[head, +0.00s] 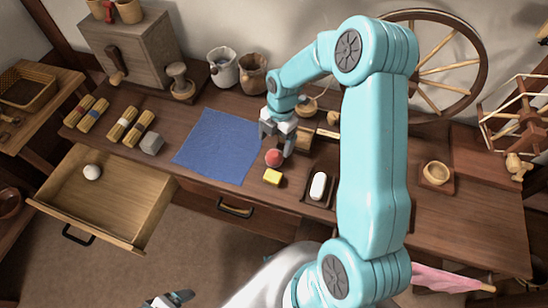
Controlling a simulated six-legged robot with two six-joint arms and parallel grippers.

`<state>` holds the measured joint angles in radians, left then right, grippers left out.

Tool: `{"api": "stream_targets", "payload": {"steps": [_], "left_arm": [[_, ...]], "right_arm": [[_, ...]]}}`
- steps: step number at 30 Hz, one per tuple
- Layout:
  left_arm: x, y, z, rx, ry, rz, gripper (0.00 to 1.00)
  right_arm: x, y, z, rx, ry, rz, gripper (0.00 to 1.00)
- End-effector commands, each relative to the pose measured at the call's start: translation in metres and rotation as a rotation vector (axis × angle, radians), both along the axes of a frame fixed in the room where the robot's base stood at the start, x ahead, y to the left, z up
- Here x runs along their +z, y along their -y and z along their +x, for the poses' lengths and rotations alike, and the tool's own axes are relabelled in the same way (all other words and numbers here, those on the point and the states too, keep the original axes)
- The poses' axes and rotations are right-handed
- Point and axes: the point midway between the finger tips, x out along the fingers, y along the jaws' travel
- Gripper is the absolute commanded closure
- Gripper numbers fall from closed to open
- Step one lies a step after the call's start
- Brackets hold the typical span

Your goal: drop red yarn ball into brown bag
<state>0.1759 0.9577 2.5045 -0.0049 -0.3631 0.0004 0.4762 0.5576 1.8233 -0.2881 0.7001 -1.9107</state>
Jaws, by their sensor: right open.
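My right gripper (276,146) is open and points down at the ball. Its fingers are apart just behind and above the ball; whether they touch it I cannot tell. The brown bag (253,76) stands open at the back of the table, beside a pale grey bag (223,68). My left gripper (168,300) shows only in part at the bottom edge, away from the table; its jaw state is unclear.
A blue cloth (217,146) lies left of the ball. An open drawer (135,205) holding a white ball (92,172) juts out front left.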

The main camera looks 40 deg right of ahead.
Motion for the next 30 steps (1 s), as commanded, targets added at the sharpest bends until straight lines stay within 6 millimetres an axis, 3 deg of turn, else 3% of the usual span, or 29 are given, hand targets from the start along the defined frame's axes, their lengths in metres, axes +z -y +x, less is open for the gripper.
{"api": "stream_targets", "payload": {"steps": [8, 15, 23, 24, 29, 30], "left_arm": [[0.001, 0.0, 0.0, 0.0, 0.0, 0.0, 0.15], [0.001, 0.0, 0.0, 0.0, 0.0, 0.0, 0.15], [0.001, 0.0, 0.0, 0.0, 0.0, 0.0, 0.15], [0.001, 0.0, 0.0, 0.0, 0.0, 0.0, 0.15], [0.001, 0.0, 0.0, 0.0, 0.0, 0.0, 0.15], [0.001, 0.0, 0.0, 0.0, 0.0, 0.0, 0.15]], "right_arm": [[-0.026, -0.005, -0.004, 0.005, -0.004, 0.002, 0.11], [-0.061, -0.011, -0.008, 0.003, -0.002, 0.002, 0.11], [-0.066, -0.011, -0.007, 0.003, 0.001, 0.0, 0.11], [-0.066, -0.011, -0.007, 0.003, 0.001, 0.0, 0.14], [-0.066, -0.011, -0.007, 0.003, 0.001, 0.0, 0.66], [-0.066, -0.011, -0.007, 0.004, 0.002, 0.0, 0.7]]}}
